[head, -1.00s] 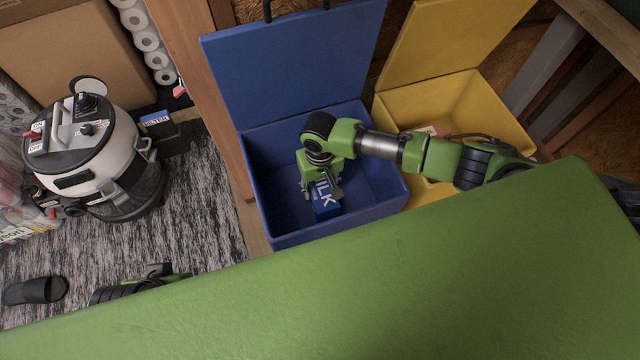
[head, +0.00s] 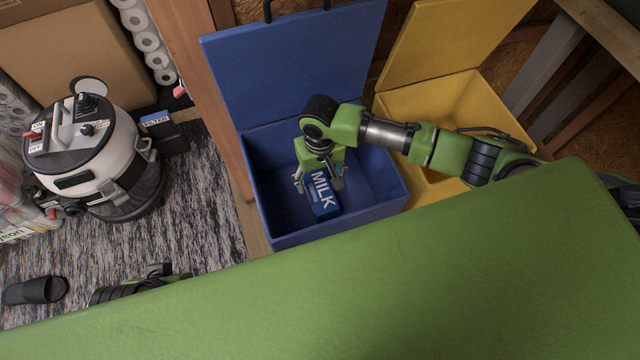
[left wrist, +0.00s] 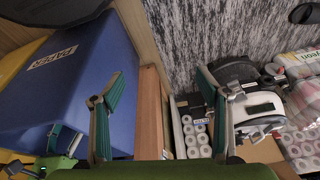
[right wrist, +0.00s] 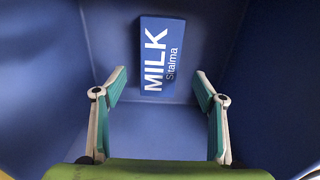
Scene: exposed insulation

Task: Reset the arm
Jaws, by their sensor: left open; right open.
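My right gripper (head: 319,183) is open and empty inside the blue bin (head: 262,190). Below its fingers a blue carton (head: 323,192) marked MILK lies on the bin floor. In the right wrist view the carton (right wrist: 161,54) lies beyond the spread fingertips (right wrist: 160,82), apart from both. My left gripper (left wrist: 161,85) is open with nothing between its fingers. In the head view only part of my left arm shows at the lower left, and the gripper itself cannot be made out.
A yellow bin (head: 500,105) with a raised lid stands right of the blue one. A vacuum cleaner (head: 95,150) stands on the grey rug (head: 200,215) at left, near a filter box (head: 160,130). A black slipper (head: 36,290) lies at lower left. A wooden post (head: 190,60) rises beside the blue bin.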

